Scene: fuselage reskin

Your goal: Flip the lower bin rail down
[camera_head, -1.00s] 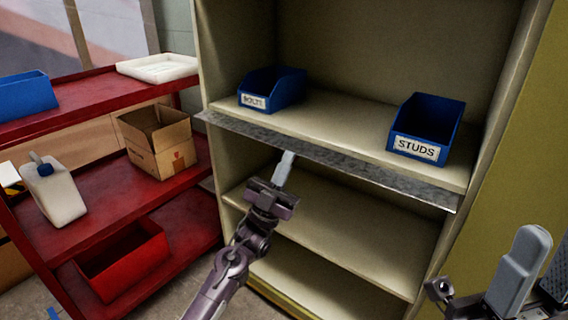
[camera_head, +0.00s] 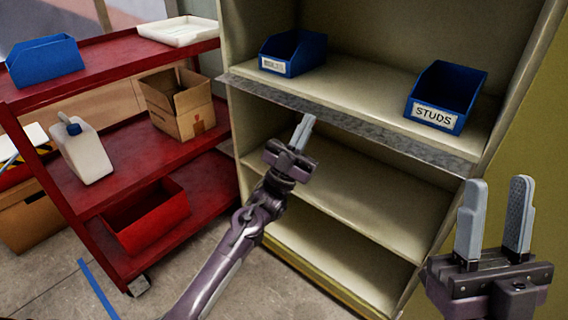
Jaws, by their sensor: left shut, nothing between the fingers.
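The bin rail (camera_head: 345,122) is a long grey metal strip along the front edge of the shelf that holds the blue bins. It slopes outward and down from that edge and does not stand up in front of the bins. My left gripper (camera_head: 305,128) is shut and empty, its fingertips just below the rail's left half; I cannot tell if they touch it. My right gripper (camera_head: 493,215) is open and empty at the lower right, in front of the cabinet's right side. The blue BOLTS bin (camera_head: 292,55) and blue STUDS bin (camera_head: 443,97) sit on the shelf behind the rail.
A red cart (camera_head: 100,195) at the left carries a blue bin (camera_head: 45,62), a white tray (camera_head: 192,31), a cardboard box (camera_head: 180,103), a white bottle (camera_head: 82,152) and a red bin (camera_head: 146,215). The cabinet's lower shelves (camera_head: 370,190) are empty.

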